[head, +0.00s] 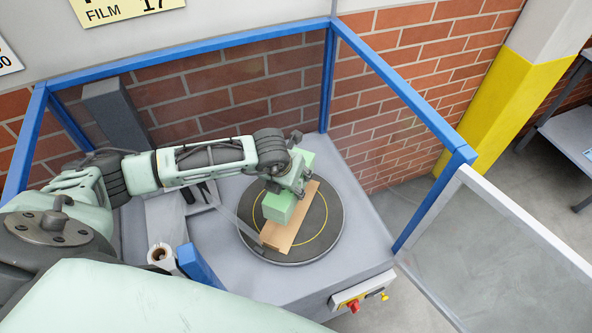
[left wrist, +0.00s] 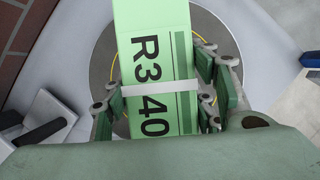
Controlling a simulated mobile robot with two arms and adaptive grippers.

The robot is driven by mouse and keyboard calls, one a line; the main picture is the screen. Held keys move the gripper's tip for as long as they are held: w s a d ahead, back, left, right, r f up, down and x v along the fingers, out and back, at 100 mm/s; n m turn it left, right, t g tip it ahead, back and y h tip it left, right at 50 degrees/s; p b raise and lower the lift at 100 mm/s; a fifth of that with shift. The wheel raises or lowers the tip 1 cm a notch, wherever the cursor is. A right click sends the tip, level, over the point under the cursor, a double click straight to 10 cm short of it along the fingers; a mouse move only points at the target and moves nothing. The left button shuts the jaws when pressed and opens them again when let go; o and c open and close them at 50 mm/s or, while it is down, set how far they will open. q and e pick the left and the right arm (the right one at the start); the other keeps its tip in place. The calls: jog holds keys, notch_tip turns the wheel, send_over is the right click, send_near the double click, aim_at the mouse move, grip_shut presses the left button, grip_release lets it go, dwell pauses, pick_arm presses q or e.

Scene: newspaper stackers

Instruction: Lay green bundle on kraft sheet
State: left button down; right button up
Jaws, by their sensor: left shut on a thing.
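The green bundle (head: 279,205) is a block with a pale band; in the left wrist view the bundle (left wrist: 155,50) shows the print "R340". My left gripper (head: 297,180) is shut on it, with a finger on each side in the left wrist view (left wrist: 160,105). The kraft sheet (head: 290,234) is a tan strip lying across the dark round turntable (head: 325,237). In the head view the bundle overlaps the sheet. I cannot tell whether it touches the sheet or hangs just above it. My right gripper is not in view.
A blue frame (head: 327,80) with clear panels surrounds the grey machine table (head: 365,245). A thin grey bar (head: 236,226) reaches over the turntable's left edge. A white roll (head: 161,255) stands front left. A red knob (head: 354,305) sits on the front panel.

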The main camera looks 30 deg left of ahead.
pick_arm(q)
jog(key=shift+s+d+r, duration=0.15)
jog(key=shift+d+r, duration=0.05)
jog(key=shift+r, duration=0.1)
jog(key=shift+f, duration=0.1)
jog(key=shift+a+f+b, duration=0.1)
jog(key=shift+f+b, duration=0.25)
jog(key=shift+f, duration=0.6)
jog(key=shift+f+b, duration=0.4)
jog(key=shift+b, duration=0.05)
notch_tip(320, 180, down, 4)
jog(key=shift+f+b, duration=0.1)
jog(key=shift+b, duration=1.05)
jog(key=shift+f, duration=0.45)
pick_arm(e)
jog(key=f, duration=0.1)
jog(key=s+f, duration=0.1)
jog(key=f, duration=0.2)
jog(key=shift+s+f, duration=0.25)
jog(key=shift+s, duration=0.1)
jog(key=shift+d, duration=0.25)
